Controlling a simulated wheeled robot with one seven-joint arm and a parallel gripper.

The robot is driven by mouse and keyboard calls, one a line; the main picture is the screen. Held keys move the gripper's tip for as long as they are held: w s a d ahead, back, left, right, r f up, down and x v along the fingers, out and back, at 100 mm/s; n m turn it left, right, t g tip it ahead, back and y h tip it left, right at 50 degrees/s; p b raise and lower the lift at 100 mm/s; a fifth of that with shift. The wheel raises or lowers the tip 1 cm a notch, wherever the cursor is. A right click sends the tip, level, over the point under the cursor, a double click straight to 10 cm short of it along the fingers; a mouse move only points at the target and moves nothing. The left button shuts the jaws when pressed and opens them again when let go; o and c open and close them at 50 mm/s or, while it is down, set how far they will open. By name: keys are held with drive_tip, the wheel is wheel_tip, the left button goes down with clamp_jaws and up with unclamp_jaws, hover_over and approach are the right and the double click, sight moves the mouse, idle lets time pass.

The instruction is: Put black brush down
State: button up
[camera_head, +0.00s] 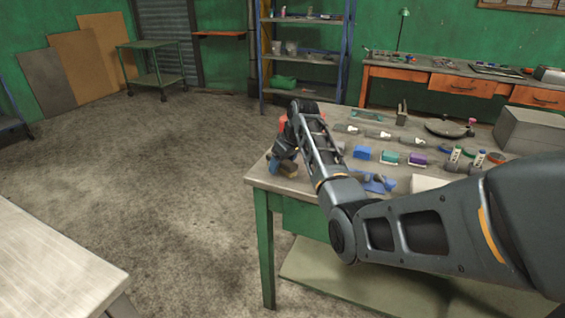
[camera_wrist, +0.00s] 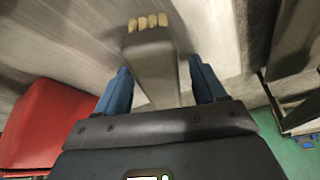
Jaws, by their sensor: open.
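The black brush, a grey-brown block (camera_wrist: 152,70) with a row of pale yellow bristles at its far end, shows in the wrist view. It lies between the two blue fingers of my gripper (camera_wrist: 160,85). The fingers stand open, one on each side of it, with a small gap visible at the right finger. In the head view my gripper (camera_head: 275,165) is low at the left end of the green-legged workbench (camera_head: 285,190). A tan piece beside it there may be part of the brush; my arm hides much of this spot.
A red box (camera_wrist: 45,125) is close left of my gripper in the wrist view. Blue, teal and purple blocks (camera_head: 390,157), several small tools and a grey case (camera_head: 530,130) occupy the bench. A pale table (camera_head: 50,260) is at lower left, with open floor between.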

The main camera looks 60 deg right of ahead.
drive_tip(key=v, duration=1.2)
drive_tip(key=shift+r, duration=0.1)
idle(0.4)
